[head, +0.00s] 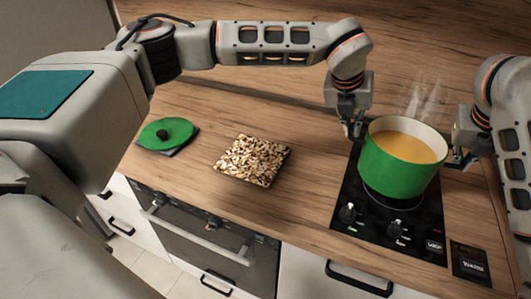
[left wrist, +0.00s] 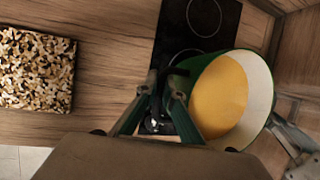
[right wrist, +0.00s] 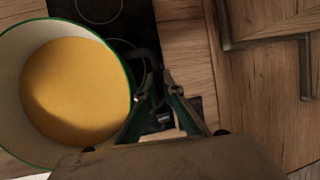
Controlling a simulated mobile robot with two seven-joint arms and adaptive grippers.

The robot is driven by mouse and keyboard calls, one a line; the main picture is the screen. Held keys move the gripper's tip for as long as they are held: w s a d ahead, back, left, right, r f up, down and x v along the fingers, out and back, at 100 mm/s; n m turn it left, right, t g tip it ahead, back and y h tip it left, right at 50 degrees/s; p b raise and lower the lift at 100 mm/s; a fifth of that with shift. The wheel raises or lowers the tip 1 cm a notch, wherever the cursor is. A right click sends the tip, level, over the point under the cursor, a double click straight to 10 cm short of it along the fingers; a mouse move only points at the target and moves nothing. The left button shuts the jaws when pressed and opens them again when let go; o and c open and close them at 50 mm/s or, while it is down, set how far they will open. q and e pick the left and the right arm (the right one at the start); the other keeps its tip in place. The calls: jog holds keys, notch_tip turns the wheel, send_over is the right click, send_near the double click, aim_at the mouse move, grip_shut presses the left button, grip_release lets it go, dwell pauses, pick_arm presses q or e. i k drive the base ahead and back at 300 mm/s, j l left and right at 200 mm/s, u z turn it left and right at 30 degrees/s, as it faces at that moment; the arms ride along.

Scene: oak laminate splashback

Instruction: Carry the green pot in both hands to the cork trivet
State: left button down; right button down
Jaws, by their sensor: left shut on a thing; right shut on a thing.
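The green pot (head: 398,166), cream inside and holding steaming orange-yellow soup, is upright over the black hob (head: 345,218). I cannot tell for sure whether its base touches the hob. My left gripper (head: 353,130) is shut on the pot's left handle, and my right gripper (head: 459,160) is shut on its right handle. The pot (left wrist: 258,105) also fills the right of the left wrist view and the left of the right wrist view (right wrist: 20,125). The speckled square cork trivet (head: 253,160) lies on the counter left of the hob, with nothing on it.
A green lid (head: 166,132) with a black knob lies at the counter's left, on a dark flat thing. A small black labelled panel (head: 470,262) is right of the hob. Bare wooden counter (head: 312,170) lies between trivet and hob. The wooden splashback (head: 430,45) rises behind.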

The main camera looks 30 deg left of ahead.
aim_at(253, 157)
jog(key=j, duration=0.65)
jog(key=k+j, duration=0.15)
jog(key=j, duration=1.15)
jog(key=k, duration=0.05)
